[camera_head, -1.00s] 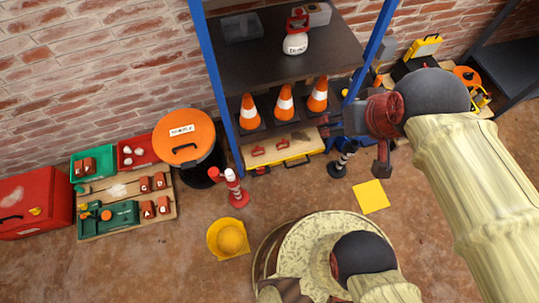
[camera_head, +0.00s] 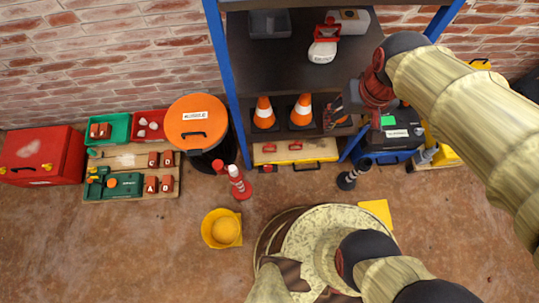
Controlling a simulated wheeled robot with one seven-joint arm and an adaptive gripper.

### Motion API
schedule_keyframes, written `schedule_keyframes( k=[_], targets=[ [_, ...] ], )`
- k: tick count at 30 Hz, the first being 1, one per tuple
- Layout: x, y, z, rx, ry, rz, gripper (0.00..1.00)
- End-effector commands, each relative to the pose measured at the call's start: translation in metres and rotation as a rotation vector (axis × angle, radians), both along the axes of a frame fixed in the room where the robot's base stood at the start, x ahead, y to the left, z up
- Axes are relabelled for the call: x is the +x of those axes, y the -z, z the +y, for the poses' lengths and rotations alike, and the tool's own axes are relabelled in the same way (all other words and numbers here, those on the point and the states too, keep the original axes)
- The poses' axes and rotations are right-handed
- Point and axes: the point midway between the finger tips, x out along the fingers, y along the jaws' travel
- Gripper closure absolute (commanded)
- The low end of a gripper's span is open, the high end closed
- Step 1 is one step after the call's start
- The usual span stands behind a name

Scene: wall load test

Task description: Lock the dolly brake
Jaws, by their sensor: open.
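I cannot single out a dolly brake in this view. A low wooden board (camera_head: 113,198) on the floor at the left, which may be the dolly, bears green and red trays, a green case and several red blocks, some lettered; no wheels or lever are clear on it. My gripper (camera_head: 331,118) is open and looks empty.
A blue-posted shelf rack (camera_head: 228,85) stands against the brick wall with orange cones (camera_head: 264,112) on it. An orange-lidded bin (camera_head: 196,122), red-and-white post (camera_head: 239,182), yellow bucket (camera_head: 221,228) and dark post (camera_head: 353,176) stand on the floor. A red chest (camera_head: 42,156) is far left. Left foreground floor is clear.

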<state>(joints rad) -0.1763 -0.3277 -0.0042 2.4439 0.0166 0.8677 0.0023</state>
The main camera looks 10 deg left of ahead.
Motion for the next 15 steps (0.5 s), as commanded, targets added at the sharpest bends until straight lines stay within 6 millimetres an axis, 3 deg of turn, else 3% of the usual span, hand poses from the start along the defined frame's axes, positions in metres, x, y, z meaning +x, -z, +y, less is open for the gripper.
schedule_keyframes(
  k=[15],
  targets=[
    [0.038,0.126,0.077,-0.042,-0.121,0.269,0.42]
  ],
)
